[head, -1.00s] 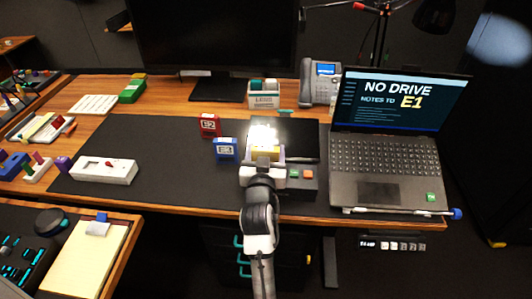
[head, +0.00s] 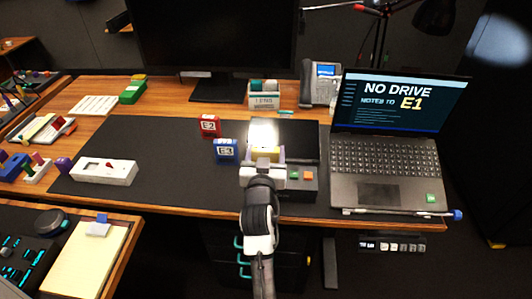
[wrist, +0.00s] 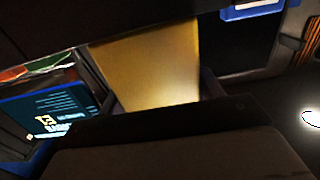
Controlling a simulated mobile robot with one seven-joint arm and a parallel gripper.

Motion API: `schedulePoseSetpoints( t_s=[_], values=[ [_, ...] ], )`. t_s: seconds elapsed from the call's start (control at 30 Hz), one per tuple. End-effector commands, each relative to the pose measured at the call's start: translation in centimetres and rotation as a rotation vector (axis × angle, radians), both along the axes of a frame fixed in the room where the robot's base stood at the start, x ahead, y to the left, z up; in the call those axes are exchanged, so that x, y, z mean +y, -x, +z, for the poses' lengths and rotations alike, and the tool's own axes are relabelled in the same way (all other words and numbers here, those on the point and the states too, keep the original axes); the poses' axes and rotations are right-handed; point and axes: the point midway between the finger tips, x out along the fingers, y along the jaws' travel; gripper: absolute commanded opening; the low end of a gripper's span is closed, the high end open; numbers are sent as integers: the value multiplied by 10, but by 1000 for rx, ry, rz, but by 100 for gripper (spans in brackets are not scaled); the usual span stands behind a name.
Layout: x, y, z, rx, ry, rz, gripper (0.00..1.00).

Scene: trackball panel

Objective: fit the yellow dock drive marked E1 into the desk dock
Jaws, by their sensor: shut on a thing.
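The yellow drive (head: 266,152) is between the fingers of my gripper (head: 265,158), which is shut on it. The drive fills the middle of the wrist view (wrist: 150,70); its E1 mark is not readable there. The desk dock (head: 303,186), a dark box with a green and an orange button, is at the mat's front right, beside and partly behind my gripper. My gripper hides the dock's left part, so I cannot tell whether the drive touches or enters it. The laptop screen (head: 400,100) reads "NO DRIVE" and "E1".
A blue drive marked E3 (head: 226,150) stands just left of my gripper, with a red drive marked E2 (head: 209,125) behind it. The laptop keyboard (head: 385,157) lies to the right. The dark mat (head: 165,150) is mostly clear on the left.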

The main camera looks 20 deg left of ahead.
Motion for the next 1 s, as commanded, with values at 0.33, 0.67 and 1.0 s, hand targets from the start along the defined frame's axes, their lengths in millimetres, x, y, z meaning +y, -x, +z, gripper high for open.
schedulePoseSetpoints(
  t_s=[0.33, 0.67, 1.0],
  values=[
    [0, 0, 0, -1, 0, 0, 35],
    [0, 0, -3, -1, 0, 0, 35],
    [0, 0, -12, 0, 0, 0, 35]
  ],
)
